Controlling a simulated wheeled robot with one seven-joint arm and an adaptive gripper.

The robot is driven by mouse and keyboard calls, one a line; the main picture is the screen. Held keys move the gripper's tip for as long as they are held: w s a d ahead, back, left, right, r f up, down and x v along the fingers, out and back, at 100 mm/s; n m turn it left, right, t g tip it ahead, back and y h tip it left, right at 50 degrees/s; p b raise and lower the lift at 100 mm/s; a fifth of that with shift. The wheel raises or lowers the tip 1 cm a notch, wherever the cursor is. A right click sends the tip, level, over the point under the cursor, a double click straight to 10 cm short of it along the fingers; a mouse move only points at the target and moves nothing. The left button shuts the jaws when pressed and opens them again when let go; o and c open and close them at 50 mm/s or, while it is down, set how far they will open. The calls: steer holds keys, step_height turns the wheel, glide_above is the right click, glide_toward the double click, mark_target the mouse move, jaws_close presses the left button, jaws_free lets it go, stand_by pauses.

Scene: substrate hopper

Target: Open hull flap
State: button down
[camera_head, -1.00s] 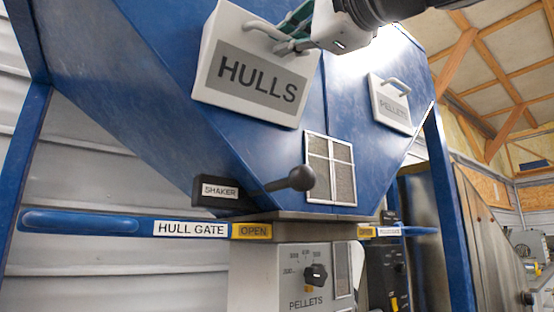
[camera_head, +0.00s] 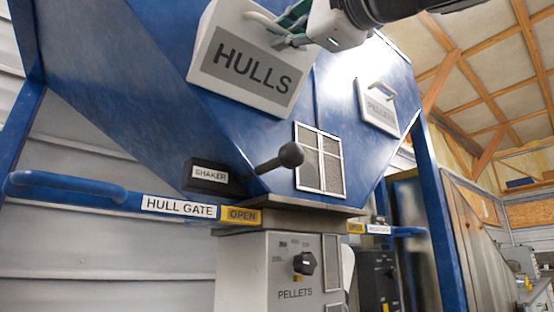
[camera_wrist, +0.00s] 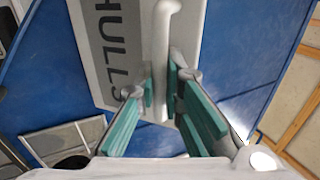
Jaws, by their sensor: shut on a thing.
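The hull flap (camera_head: 215,62) is a white panel with a grey HULLS label on the blue hopper, at upper middle in the head view. It also shows in the wrist view (camera_wrist: 90,15). Its white bar handle (camera_wrist: 162,45) runs between my green-padded fingers. My gripper (camera_head: 290,30) is shut on this handle near the top of the head view; the wrist view shows the pads on both sides of it (camera_wrist: 160,88). The flap's upper edge is out of the picture, and I cannot tell for certain whether it stands away from the hopper.
The PELLETS flap (camera_head: 378,108) is to the right. Below are a mesh window (camera_head: 320,160), a SHAKER lever with black knob (camera_head: 291,155), the blue HULL GATE bar (camera_head: 70,187) marked OPEN, and a control box with a dial (camera_head: 304,263). A blue post (camera_head: 435,190) stands at right.

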stand_by(0.3)
steer(key=c, duration=2)
jaws_free()
steer(key=shift+o, duration=0.2)
steer(key=shift+s, duration=0.1)
steer(key=v, duration=1.1)
steer(key=shift+s+d+f, duration=0.2)
steer(key=shift+s+d, duration=0.05)
